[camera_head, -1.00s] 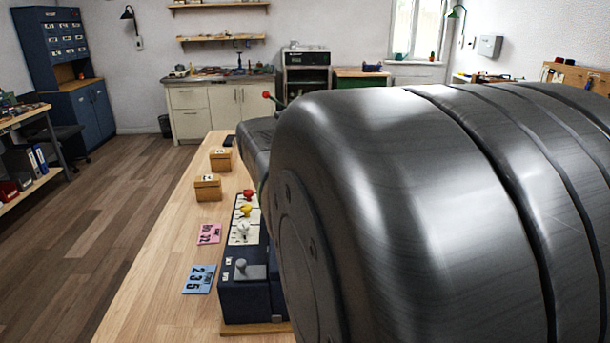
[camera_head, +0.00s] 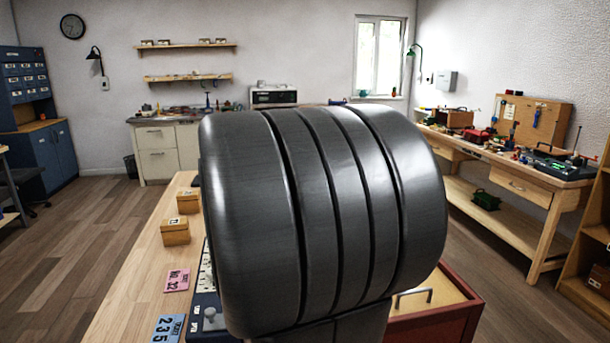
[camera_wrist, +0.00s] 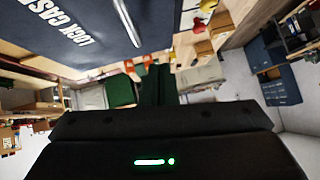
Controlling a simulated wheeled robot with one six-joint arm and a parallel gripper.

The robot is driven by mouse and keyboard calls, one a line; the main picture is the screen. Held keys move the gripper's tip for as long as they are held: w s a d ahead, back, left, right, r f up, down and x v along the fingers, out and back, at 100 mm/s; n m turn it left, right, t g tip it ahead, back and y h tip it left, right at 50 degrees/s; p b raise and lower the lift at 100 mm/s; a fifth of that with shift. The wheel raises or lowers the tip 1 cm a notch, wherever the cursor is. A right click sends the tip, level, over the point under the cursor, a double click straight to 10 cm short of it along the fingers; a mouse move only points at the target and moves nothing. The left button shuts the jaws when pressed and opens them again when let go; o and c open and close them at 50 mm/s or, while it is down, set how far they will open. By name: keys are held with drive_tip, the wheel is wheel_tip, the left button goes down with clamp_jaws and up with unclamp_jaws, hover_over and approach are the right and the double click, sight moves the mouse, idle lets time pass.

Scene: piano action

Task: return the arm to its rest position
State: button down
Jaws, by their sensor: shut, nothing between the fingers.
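My arm fills the middle of the head view as a large dark grey ribbed link (camera_head: 330,215), which hides much of the workbench behind it. My gripper is out of sight in the head view. In the wrist view my gripper (camera_wrist: 158,72) shows as two dark fingers side by side and shut, with nothing seen between them. The navy lock case (camera_wrist: 75,30) with white lettering is at the top left of the wrist view, apart from the fingers.
On the wooden workbench (camera_head: 140,260) stand two small wooden boxes, a pink card (camera_head: 177,280), a blue card (camera_head: 167,328) and the navy case (camera_head: 208,325), partly hidden by my arm. A red-edged wooden tray (camera_head: 440,308) is right of my arm. Open floor lies left.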

drive_tip(key=f, duration=0.1)
drive_tip(key=w+f+b, duration=0.1)
drive_tip(key=f, duration=0.1)
drive_tip(key=w+f, duration=0.1)
drive_tip(key=f, duration=0.1)
drive_tip(key=shift+w+d+b, duration=0.15)
drive_tip(key=shift+w+b, duration=0.05)
drive_tip(key=shift+b, duration=0.2)
drive_tip(key=shift+d+f+b, duration=0.2)
drive_tip(key=shift+f+b, duration=0.2)
drive_tip(key=shift+f, duration=0.35)
drive_tip(key=shift+f, duration=0.1)
